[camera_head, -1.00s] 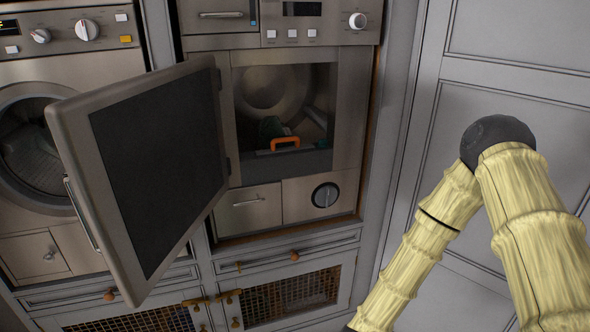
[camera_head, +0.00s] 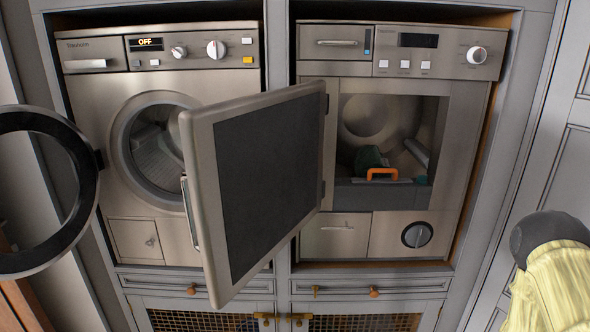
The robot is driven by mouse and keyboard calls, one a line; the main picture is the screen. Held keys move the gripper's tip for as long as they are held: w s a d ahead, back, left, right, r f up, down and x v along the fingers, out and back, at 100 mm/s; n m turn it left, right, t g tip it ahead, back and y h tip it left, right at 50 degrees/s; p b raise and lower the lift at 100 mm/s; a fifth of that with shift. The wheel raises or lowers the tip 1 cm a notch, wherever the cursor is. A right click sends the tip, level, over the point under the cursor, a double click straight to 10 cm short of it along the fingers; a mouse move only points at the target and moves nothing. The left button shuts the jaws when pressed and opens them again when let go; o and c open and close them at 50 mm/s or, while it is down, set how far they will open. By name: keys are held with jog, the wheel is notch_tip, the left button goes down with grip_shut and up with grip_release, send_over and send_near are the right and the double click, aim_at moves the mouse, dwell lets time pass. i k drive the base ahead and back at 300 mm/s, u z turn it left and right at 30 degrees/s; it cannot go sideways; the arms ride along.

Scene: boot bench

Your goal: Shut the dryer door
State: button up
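The dryer (camera_head: 344,236) is the right-hand machine, set in a grey cabinet. Its square door (camera_head: 268,170) stands wide open, hinged at the left of the opening and swung out toward me and to the left. The door has a grey frame, a dark panel and a bar handle (camera_head: 190,213) on its free left edge. Inside the drum is a dark green item with an orange handle (camera_head: 382,173). My arm shows only as a pale yellow link with a dark joint at the lower right, away from the door. My gripper is out of view.
A washer (camera_head: 88,90) stands left of the dryer, its display reading OFF. Its round door (camera_head: 50,140) is swung open at the far left. Drawers with knobs (camera_head: 375,292) and mesh-front cupboards lie below. A panelled grey door or wall (camera_head: 560,150) is at the right.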

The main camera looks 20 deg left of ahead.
aim_at(252, 179)
jog(key=z, duration=3)
jog(key=k, duration=2.15)
jog(key=u, duration=2.15)
jog(key=i, duration=1)
jog(key=z, duration=0.05)
jog(key=k, duration=0.5)
jog(key=z, duration=0.05)
